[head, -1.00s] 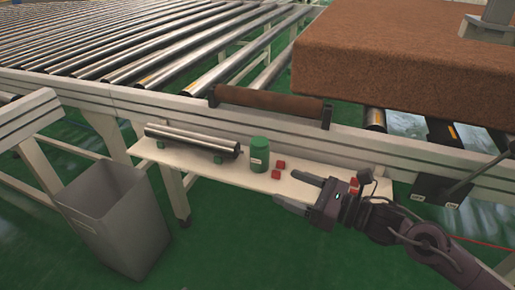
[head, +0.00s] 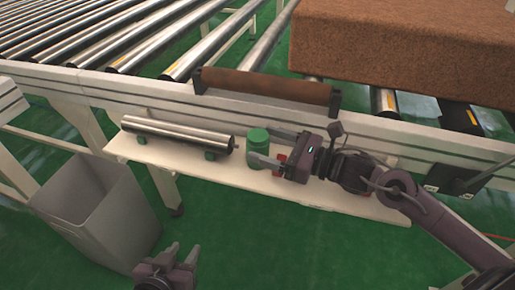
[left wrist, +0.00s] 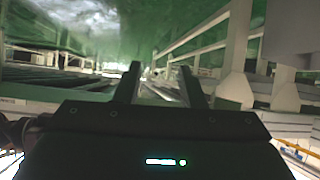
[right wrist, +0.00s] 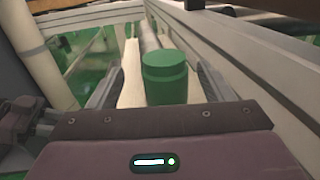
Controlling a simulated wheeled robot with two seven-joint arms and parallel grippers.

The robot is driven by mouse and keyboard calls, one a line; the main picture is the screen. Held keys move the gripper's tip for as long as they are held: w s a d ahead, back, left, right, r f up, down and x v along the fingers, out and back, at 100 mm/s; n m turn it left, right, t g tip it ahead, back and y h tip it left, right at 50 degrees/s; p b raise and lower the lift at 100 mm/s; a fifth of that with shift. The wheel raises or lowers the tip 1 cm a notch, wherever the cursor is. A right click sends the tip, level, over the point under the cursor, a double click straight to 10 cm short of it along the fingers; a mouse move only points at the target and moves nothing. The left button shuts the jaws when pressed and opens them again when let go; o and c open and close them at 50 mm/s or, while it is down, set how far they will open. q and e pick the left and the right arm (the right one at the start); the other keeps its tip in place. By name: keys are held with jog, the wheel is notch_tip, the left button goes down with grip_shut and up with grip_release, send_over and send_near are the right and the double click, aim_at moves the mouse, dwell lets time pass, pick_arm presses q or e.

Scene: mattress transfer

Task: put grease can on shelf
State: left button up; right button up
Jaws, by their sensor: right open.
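The green grease can (head: 258,140) stands upright on the pale shelf (head: 325,195) beside the conveyor. My right gripper (head: 262,148) is open, with its fingers reaching in from the right at the can. In the right wrist view the can (right wrist: 165,78) is between the two open fingers (right wrist: 160,88), with a visible gap on each side. My left gripper (head: 180,256) is low in the head view, near the grey bin and away from the shelf. Its fingers (left wrist: 158,80) stand apart and empty in the left wrist view.
A steel roller (head: 178,133) lies on green supports at the shelf's left. Small red blocks (head: 281,157) are partly hidden by my right gripper. A grey bin (head: 95,205) stands at the left. A brown roller (head: 265,88) and a brown mattress (head: 400,45) are behind.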

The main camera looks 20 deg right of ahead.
aim_at(251, 132)
jog(key=w+a, duration=0.2)
jog(key=w, duration=0.1)
jog(key=shift+a+r, duration=0.15)
jog(key=shift+r, duration=0.2)
jog(key=shift+w+a, duration=0.4)
jog(key=shift+a, duration=0.1)
pick_arm(q)
jog(key=shift+w+d+r+t, duration=0.1)
jog(key=shift+w+r+t, duration=0.2)
jog(key=shift+r, duration=0.15)
jog(key=shift+w+r+t, duration=0.25)
jog(key=shift+r+t, duration=0.05)
jog(key=shift+r, duration=0.15)
pick_arm(e)
jog(key=c, duration=1.2)
jog(key=shift+c, duration=0.6)
jog(key=shift+r, duration=0.1)
